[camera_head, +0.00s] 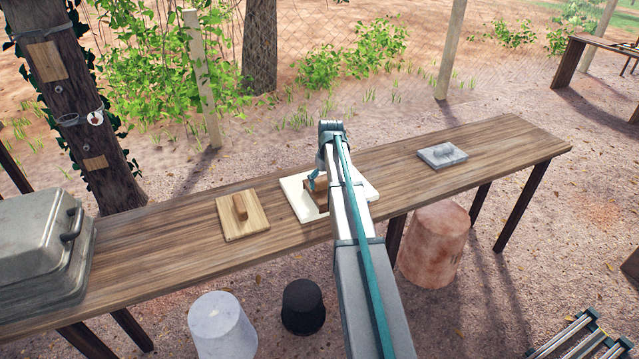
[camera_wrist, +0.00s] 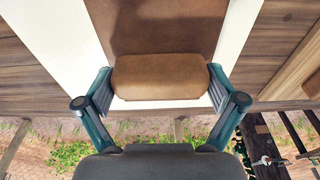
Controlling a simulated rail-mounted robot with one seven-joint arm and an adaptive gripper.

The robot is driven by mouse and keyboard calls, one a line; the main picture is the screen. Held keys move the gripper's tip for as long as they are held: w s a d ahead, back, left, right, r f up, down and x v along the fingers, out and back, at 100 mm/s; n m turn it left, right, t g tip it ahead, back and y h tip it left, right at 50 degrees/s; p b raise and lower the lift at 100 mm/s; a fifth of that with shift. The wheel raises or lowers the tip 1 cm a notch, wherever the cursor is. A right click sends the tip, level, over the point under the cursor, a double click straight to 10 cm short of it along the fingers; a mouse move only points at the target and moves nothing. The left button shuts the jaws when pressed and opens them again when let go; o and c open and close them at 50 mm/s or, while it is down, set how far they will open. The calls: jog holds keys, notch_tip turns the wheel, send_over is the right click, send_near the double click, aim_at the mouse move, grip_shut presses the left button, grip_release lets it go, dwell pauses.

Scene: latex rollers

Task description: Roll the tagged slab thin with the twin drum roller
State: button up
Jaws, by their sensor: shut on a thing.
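My gripper (camera_wrist: 160,88) is shut on a brown block-shaped handle (camera_wrist: 160,76), with one finger at each end of it. The handle is above a darker brown flat plate (camera_wrist: 155,25), which lies over a white slab (camera_wrist: 238,30). In the head view, my gripper (camera_head: 319,180) is over the white slab (camera_head: 299,198) at the middle of the table, and my arm hides part of the slab. No tag shows on the slab, and I cannot make out a twin drum roller in either view.
A light wooden board with an upright block (camera_head: 242,215) lies left of the slab. A grey plate with a rounded knob (camera_head: 442,155) lies right. A metal case (camera_head: 42,245) fills the table's left end. Bare tabletop (camera_head: 490,140) is free at right. Buckets stand below.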

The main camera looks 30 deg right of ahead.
jog(key=shift+s+d, duration=0.2)
jog(key=shift+d, duration=2.25)
jog(key=shift+s+d, duration=0.2)
jog(key=shift+d, duration=2.3)
jog(key=shift+s+d, duration=0.2)
jog(key=shift+d, duration=2.25)
jog(key=shift+w+a+f+p, duration=0.1)
jog(key=shift+w+a+p, duration=0.15)
jog(key=shift+a, duration=3.55)
jog(key=shift+w+a+r+p, duration=0.1)
jog(key=shift+w+a+p, duration=0.2)
jog(key=shift+a, duration=3.5)
jog(key=shift+w+a+f+p, duration=0.1)
jog(key=shift+w+a, duration=0.25)
jog(key=shift+a, duration=3.45)
jog(key=shift+r+p, duration=1.3)
jog(key=shift+r, duration=1.25)
jog(key=shift+f, duration=0.1)
